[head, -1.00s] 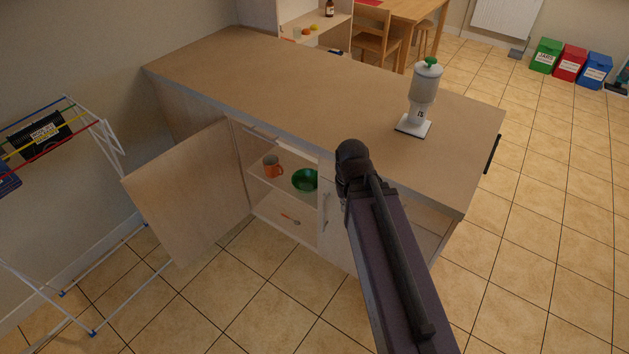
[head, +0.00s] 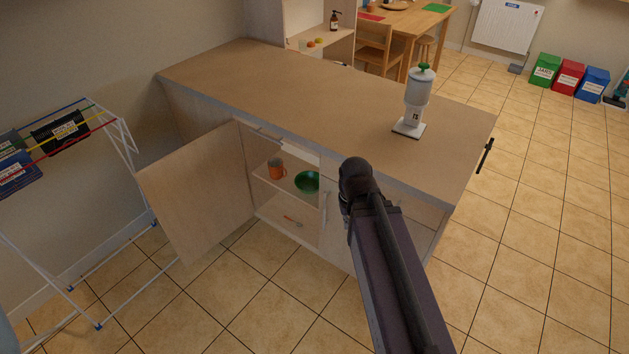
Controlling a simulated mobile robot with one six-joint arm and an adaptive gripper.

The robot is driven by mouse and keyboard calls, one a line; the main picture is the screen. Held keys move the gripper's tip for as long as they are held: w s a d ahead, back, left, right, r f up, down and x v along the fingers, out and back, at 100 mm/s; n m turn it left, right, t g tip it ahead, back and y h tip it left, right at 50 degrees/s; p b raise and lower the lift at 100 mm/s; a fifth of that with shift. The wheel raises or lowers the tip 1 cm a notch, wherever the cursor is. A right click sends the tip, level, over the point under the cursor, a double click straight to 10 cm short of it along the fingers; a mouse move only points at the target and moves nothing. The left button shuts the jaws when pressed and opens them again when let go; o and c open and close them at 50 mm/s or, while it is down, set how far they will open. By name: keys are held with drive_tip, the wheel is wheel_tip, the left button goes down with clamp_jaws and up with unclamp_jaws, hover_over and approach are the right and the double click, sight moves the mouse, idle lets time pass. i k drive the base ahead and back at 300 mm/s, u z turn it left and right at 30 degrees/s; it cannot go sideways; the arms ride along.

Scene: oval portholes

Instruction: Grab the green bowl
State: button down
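The green bowl (head: 307,182) sits on the upper shelf inside the open cabinet of the counter. An orange mug (head: 276,169) stands on the same shelf, to its left. My arm reaches up from the bottom of the head view, and its dark end is in front of the counter, to the right of the bowl in the picture. My gripper's fingers do not show; they are hidden behind the arm or out of sight.
The cabinet door (head: 198,190) stands open on the left. A drying rack (head: 122,140) stands beyond it by the wall. A white dispenser with a green top (head: 414,102) is on the countertop (head: 300,95). Tiled floor is clear in front.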

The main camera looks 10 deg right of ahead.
sight(308, 182)
drive_tip(key=u, duration=0.15)
drive_tip(key=i, duration=0.95)
drive_tip(key=z, duration=0.05)
